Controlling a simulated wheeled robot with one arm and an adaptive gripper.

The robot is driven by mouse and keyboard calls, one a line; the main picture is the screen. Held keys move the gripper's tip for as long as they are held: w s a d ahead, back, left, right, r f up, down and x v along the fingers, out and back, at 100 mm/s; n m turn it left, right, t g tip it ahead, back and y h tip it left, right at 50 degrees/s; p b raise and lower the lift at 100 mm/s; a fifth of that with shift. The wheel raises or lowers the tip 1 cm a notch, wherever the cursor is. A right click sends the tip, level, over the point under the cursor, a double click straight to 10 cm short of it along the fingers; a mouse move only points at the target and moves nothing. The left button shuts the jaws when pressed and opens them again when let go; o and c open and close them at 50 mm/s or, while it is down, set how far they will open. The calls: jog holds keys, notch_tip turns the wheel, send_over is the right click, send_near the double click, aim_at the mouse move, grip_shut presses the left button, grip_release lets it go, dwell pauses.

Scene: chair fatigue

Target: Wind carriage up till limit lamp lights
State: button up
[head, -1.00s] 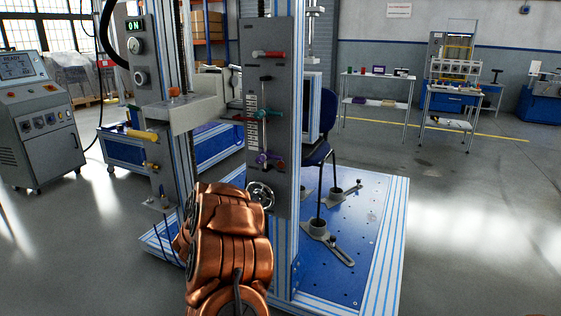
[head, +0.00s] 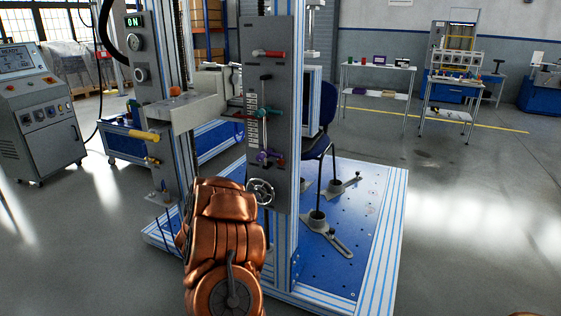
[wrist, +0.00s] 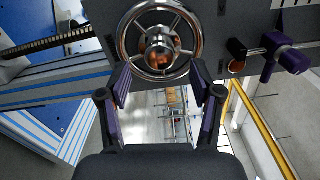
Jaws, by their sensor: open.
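A chrome spoked handwheel (head: 260,192) sits low on the grey upright panel (head: 269,80). In the wrist view the handwheel (wrist: 138,58) is at the top centre, facing me. My gripper (wrist: 160,76) is open, its two dark purple-padded fingers apart just below the wheel's rim, with nothing between them. Contact with the rim cannot be told. In the head view my copper arm hides the gripper. A light grey block (head: 196,109), which looks like the carriage, is on the column left of the panel. I cannot identify a limit lamp with certainty.
The panel also carries a red lever (head: 270,54), a teal handle (head: 264,113) and a purple handle (head: 269,157), the last close right of the wheel in the wrist view. A blue base plate (head: 365,225) with a chair stands right. Open floor lies further right.

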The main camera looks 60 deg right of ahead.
aim_at(257, 196)
jog(key=shift+d+f+b, duration=0.1)
jog(key=shift+d+b, duration=0.3)
jog(key=shift+d, duration=1.8)
jog(key=shift+w+d, duration=0.1)
jog(key=shift+d, duration=0.45)
jog(key=o, duration=0.3)
jog(key=shift+r, duration=0.25)
jog(key=c, duration=0.7)
jog(key=shift+o, duration=0.2)
jog(key=shift+f+b, duration=0.15)
jog(key=shift+b, duration=0.55)
jog(key=m+b, duration=0.1)
jog(key=b, duration=0.2)
jog(key=shift+m, duration=0.4)
jog(key=m+b, duration=0.2)
jog(key=b, duration=0.3)
